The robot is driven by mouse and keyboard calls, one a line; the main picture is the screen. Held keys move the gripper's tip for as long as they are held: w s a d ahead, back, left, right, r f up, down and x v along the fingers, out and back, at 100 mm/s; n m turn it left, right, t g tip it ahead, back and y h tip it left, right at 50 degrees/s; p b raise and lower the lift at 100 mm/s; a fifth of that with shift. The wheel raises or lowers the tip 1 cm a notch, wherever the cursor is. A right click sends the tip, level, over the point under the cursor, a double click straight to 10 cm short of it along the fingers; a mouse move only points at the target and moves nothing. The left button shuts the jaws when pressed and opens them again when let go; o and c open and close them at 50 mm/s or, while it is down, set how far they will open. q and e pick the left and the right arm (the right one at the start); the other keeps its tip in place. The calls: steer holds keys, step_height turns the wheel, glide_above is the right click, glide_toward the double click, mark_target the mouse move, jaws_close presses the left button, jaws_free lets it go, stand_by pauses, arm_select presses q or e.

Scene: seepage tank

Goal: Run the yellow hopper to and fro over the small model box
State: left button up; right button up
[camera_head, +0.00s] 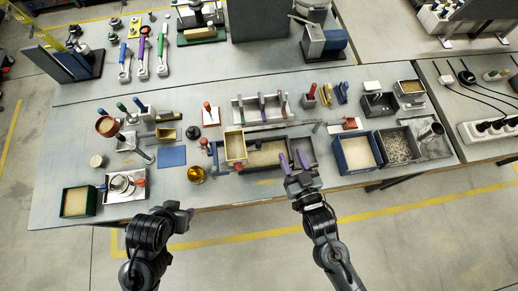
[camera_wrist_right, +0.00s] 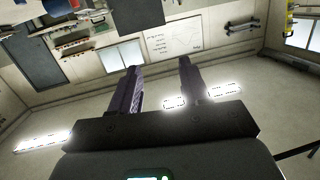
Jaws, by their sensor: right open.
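The yellow hopper (camera_head: 235,146) is an open yellow-framed box with pale contents. It sits at the left end of a long, low box with sand in it, which looks like the small model box (camera_head: 267,154). My right gripper (camera_head: 293,161) has purple fingers, spread apart with nothing between them. It is over or in front of the box's right end, right of the hopper and apart from it. The right wrist view also shows its fingers (camera_wrist_right: 160,88) apart. My left gripper (camera_head: 178,212) is dark, at the table's front edge; its fingers are unclear.
A blue box of sand (camera_head: 357,153) and a gravel tray (camera_head: 397,146) stand to the right. A rack (camera_head: 262,108) stands behind the model box. A blue mat (camera_head: 172,156) and a gold bowl (camera_head: 196,175) lie to the left.

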steer(key=n+y+b, duration=0.2)
steer(key=b, duration=0.6)
glide_toward(260, 147)
steer(key=shift+t+y, duration=0.3)
steer(key=shift+t, duration=0.1)
steer(key=x, duration=0.9)
steer(key=shift+w+f+b, duration=0.15)
steer(key=shift+w+b, duration=0.15)
arm_select(q)
step_height(260, 147, down, 12)
steer(key=shift+r, duration=0.25)
arm_select(e)
steer(key=shift+w+a, duration=0.3)
steer(key=shift+w, duration=0.35)
arm_select(q)
steer(key=shift+d, duration=0.1)
arm_select(e)
jaws_close()
